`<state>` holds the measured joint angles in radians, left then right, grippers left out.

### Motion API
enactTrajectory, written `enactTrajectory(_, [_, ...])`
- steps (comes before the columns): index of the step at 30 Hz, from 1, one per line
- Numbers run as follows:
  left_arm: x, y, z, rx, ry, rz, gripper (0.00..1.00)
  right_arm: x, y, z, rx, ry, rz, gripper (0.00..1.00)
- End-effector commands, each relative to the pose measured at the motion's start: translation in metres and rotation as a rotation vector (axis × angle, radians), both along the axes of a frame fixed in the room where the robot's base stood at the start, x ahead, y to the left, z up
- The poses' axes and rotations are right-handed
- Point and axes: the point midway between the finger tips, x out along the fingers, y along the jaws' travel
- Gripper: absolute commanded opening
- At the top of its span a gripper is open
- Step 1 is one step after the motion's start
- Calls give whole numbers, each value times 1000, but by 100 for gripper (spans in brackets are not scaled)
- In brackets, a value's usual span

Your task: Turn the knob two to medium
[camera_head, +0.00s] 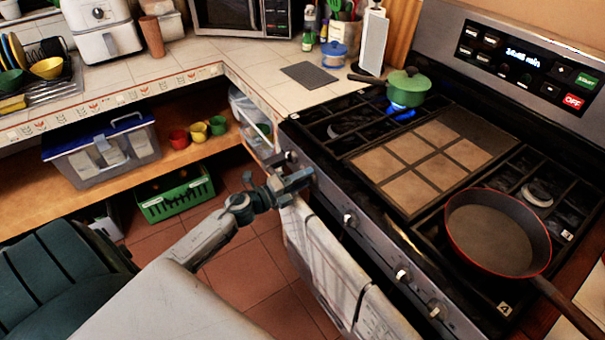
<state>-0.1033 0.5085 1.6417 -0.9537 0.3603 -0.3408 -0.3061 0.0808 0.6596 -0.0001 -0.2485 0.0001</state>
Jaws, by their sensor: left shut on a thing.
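The stove's front panel (375,238) carries a row of small knobs. One knob (291,156) is at the far left end, another knob (349,219) is near the middle, and more knobs (402,274) sit to the right. My left gripper (302,180) is at the panel between the leftmost knob and the middle one. It is shut on a stove knob, which its fingers hide, so I cannot read its setting. My right gripper is not in view.
A green pot (408,84) stands over a blue flame (401,112) at the back left burner. A red-rimmed pan (495,232) is on the right. Towels (330,262) hang below the panel. A counter (292,92) lies left of the stove.

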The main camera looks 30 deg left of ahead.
Motion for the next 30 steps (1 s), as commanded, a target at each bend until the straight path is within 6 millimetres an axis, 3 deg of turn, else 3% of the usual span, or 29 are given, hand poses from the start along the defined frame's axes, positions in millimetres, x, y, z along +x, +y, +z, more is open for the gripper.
enactTrajectory(10, [0,0,1,-164,69,0,20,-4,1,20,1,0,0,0])
enactTrajectory(29, [0,0,-1,-206,86,1,20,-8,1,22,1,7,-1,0])
enactTrajectory(30, [0,0,-1,-206,86,1,48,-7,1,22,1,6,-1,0])
